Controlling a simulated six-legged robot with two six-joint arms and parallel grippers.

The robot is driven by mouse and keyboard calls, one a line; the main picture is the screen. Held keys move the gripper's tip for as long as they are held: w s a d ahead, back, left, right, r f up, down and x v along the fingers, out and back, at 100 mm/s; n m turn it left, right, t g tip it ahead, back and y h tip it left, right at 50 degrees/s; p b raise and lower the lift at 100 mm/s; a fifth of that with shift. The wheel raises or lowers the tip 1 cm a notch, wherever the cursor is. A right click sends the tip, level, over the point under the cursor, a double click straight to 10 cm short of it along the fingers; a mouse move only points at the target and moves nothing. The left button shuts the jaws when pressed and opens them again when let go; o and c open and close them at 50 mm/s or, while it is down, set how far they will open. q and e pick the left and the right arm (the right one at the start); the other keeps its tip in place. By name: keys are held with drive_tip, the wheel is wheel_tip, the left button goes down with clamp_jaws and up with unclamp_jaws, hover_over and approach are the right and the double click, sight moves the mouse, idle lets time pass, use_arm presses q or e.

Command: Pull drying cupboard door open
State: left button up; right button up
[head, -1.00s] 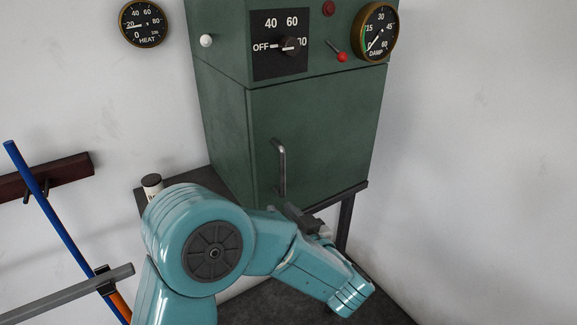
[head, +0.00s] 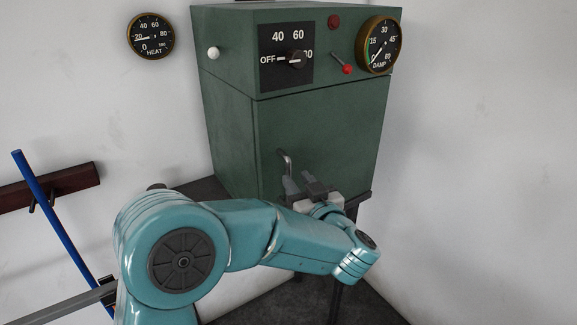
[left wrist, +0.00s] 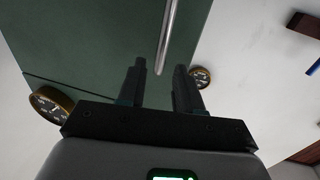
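The drying cupboard (head: 235,110) is a dark green box on a stand, and its front door (head: 325,135) is shut. The door's upright metal handle (head: 286,160) shows only its upper part in the head view; my gripper hides the rest. My left gripper (head: 302,186) is at the handle's lower part, in front of the door. In the left wrist view, its two dark fingers (left wrist: 160,68) are apart, and the handle (left wrist: 168,35) runs down to the gap between their tips. I cannot tell whether a finger touches it. My right gripper is not in view.
Above the door are a dial knob (head: 296,60), a red-tipped lever (head: 342,63) and a DAMP gauge (head: 379,45). A HEAT gauge (head: 151,36) hangs on the wall. A blue pole (head: 45,205) leans by a brown rack (head: 75,179) at left. The right side is bare wall.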

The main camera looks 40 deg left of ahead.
sight(290, 171)
use_arm(q)
drive_tip(key=x, duration=0.6)
drive_tip(key=shift+s+p, duration=0.1)
drive_tip(key=shift+p, duration=0.3)
clamp_jaws()
drive_tip(key=shift+d, duration=0.1)
